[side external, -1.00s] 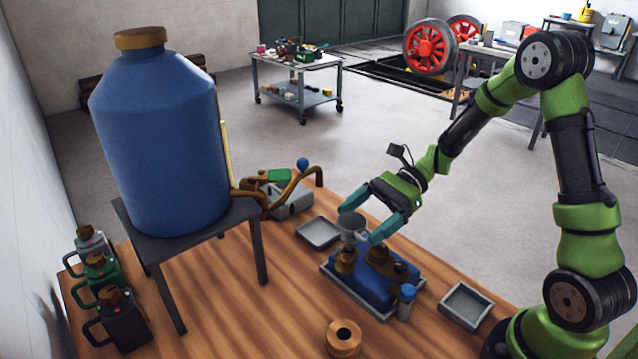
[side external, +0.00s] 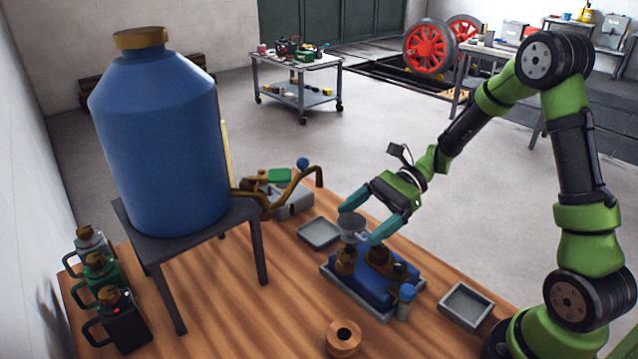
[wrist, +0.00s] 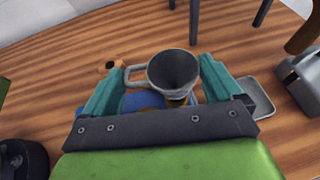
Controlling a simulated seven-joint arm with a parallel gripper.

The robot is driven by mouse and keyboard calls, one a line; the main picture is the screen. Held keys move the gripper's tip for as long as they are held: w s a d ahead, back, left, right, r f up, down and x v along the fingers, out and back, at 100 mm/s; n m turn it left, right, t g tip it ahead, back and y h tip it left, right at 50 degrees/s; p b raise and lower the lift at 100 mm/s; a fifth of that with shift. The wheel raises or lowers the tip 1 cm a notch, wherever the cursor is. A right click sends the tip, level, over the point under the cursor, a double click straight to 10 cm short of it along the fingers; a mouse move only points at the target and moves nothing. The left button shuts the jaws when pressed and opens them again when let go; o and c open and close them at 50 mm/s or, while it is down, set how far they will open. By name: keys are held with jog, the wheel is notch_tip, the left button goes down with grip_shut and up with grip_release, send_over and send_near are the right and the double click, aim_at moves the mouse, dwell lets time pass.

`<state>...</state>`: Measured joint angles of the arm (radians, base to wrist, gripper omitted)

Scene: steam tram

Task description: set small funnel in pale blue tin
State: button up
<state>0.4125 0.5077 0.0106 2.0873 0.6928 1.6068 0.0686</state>
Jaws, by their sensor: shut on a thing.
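My gripper (side external: 362,227) is shut on the small grey funnel (side external: 351,222), which has a side handle. The funnel is held mouth up, above the blue-topped block with brass fittings (side external: 365,285). In the wrist view the funnel (wrist: 172,72) sits between the teal fingers, with its handle toward the left finger. Its lower end is partly hidden. Two shallow grey trays stand on the bench: one (side external: 318,246) left of the funnel, one (side external: 446,310) at the right. Neither looks clearly pale blue, so I cannot tell which is the tin.
A large blue tank (side external: 160,150) stands on a dark stand at left, with a bent brass pipe (side external: 262,198) reaching toward the trays. A small blue-capped bottle (side external: 405,303) is by the block. A copper-coloured ring (side external: 343,350) lies at the front. Several oil cans (side external: 120,320) line the left edge.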

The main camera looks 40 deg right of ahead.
jog(key=shift+f, duration=1.55)
dwell(0.5)
jog(key=o, duration=0.7)
jog(key=shift+d, duration=0.1)
jog(key=shift+a+r+v, duration=0.1)
jog(key=shift+r+v, duration=0.1)
jog(key=shift+v, duration=0.7)
jog(key=shift+a+r+v, duration=0.1)
jog(key=shift+r+v, duration=0.05)
jog(key=shift+v, duration=0.75)
jog(key=shift+a+r+v, duration=0.1)
jog(key=shift+r+v, duration=0.1)
jog(key=shift+v, duration=0.7)
jog(key=shift+r, duration=3)
